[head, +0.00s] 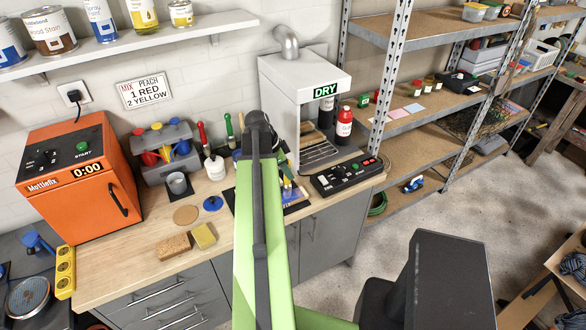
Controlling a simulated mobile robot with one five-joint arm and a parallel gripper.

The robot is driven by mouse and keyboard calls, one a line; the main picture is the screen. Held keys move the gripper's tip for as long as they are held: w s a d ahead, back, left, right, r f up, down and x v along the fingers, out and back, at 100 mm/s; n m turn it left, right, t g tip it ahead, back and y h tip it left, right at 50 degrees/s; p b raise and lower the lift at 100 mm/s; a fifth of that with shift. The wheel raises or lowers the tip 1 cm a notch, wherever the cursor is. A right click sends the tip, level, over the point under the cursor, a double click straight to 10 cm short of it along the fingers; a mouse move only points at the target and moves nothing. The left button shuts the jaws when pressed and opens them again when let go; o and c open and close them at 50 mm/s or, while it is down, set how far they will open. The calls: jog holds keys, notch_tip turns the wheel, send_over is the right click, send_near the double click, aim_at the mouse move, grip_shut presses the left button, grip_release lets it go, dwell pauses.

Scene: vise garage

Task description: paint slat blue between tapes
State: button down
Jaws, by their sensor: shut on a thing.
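My green arm reaches over the workbench, and my gripper (283,172) shows only partly behind it. It is shut on what looks like a paintbrush (287,188), pointing down. Under it a dark mat (299,206) lies on the bench, with a small blue patch (291,196) on it, apparently on the slat. My arm hides most of the slat, and I cannot make out the tapes. I cannot tell whether the brush tip touches the slat.
An orange mixer (77,178) stands left on the workbench (140,236). Brushes stand in a holder (214,167). A dryer (303,95) and black control box (346,177) stand right.

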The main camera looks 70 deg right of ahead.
jog(key=w+a, duration=0.7)
jog(key=shift+w+a, duration=0.15)
dwell(1.1)
notch_tip(320, 180, up, 6)
jog(key=p, duration=0.6)
notch_tip(320, 180, up, 3)
jog(key=p, duration=0.3)
jog(key=shift+f, duration=0.15)
